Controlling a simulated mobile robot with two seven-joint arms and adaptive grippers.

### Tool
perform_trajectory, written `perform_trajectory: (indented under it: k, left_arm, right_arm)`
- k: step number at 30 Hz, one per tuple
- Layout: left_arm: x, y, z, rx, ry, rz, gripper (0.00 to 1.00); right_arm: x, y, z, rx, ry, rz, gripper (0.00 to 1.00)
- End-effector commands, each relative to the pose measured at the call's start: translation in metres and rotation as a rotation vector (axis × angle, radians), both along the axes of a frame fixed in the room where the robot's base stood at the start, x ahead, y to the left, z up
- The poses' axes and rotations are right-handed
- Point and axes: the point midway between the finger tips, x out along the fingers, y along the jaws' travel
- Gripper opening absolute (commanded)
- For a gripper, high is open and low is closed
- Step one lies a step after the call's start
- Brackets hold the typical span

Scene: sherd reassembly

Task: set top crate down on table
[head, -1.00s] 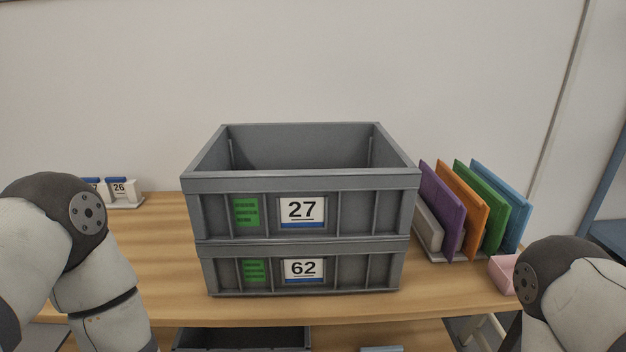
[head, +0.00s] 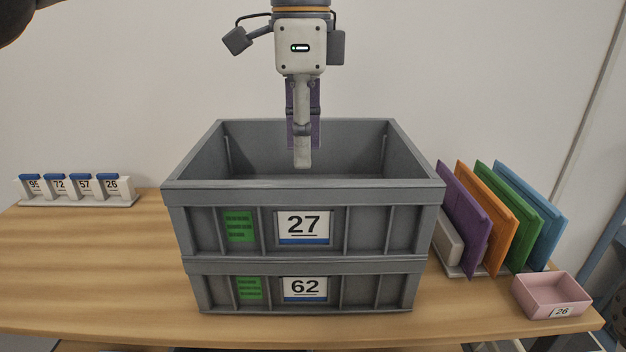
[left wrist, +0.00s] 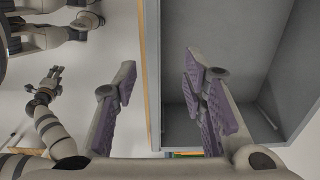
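The top crate (head: 365,228), grey with label 27 and a green card, sits stacked on the bottom crate (head: 360,292), labelled 62, on the wooden table (head: 90,265). The visible inside of the top crate is empty. My left gripper (head: 303,160) points down over the top crate, just above its front rim in the head view. In the left wrist view its fingers (left wrist: 165,95) are apart with nothing between them, near the crate's wall (left wrist: 153,60). My right gripper is outside the head view; a small distant gripper (left wrist: 45,90) shows in the left wrist view, finger state unclear.
A row of number tags (head: 80,190) stands at the back left. Coloured folders (head: 500,225) stand in a rack on the right, near a pink bin (head: 552,295) labelled 26. The table left of the crates is clear.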

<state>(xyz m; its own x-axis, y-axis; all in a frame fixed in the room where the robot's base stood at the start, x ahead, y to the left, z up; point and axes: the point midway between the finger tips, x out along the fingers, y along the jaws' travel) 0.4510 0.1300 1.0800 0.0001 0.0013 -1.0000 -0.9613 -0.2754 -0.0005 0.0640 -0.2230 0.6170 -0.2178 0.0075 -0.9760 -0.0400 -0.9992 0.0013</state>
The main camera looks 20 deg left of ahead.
Motion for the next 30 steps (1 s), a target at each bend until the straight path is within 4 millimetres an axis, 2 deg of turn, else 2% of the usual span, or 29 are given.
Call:
perform_trajectory:
  k: [3, 8, 15, 18, 23, 24, 28, 29, 30]
  left_arm:
    - [-0.001, 0.0, -0.028, -0.002, 0.005, -0.001, 0.38]
    - [-0.001, 0.0, -0.049, -0.001, 0.004, 0.0, 0.38]
    - [-0.003, -0.002, -0.092, -0.002, 0.003, 0.001, 0.38]
    - [-0.002, -0.002, -0.1, -0.001, 0.0, 0.001, 0.38]
    - [-0.002, -0.002, -0.1, -0.001, -0.001, 0.001, 0.38]
    - [-0.002, -0.002, -0.1, -0.001, -0.001, 0.001, 0.34]
    - [-0.002, -0.002, -0.1, -0.001, 0.0, 0.001, 0.04]
    - [-0.002, -0.002, -0.1, -0.001, 0.0, 0.001, 0.0]
    - [-0.002, -0.002, -0.1, -0.001, 0.0, 0.001, 0.0]
  right_arm:
    - [0.0, 0.0, 0.001, 0.0, -0.001, 0.0, 0.4]
    - [0.001, 0.0, 0.001, 0.0, -0.004, 0.0, 0.4]
    - [0.003, 0.0, 0.004, 0.0, -0.013, 0.0, 0.4]
    - [0.003, 0.0, 0.004, 0.0, -0.013, 0.0, 0.4]
    - [0.003, 0.0, 0.004, -0.001, -0.013, 0.0, 0.4]
    - [0.003, 0.0, 0.004, -0.001, -0.013, 0.0, 0.4]
    - [0.003, 0.0, 0.004, 0.0, -0.013, 0.0, 0.4]
    - [0.003, 0.0, 0.004, 0.0, -0.013, 0.0, 0.4]
    - [0.003, 0.0, 0.004, 0.0, -0.013, 0.0, 0.4]
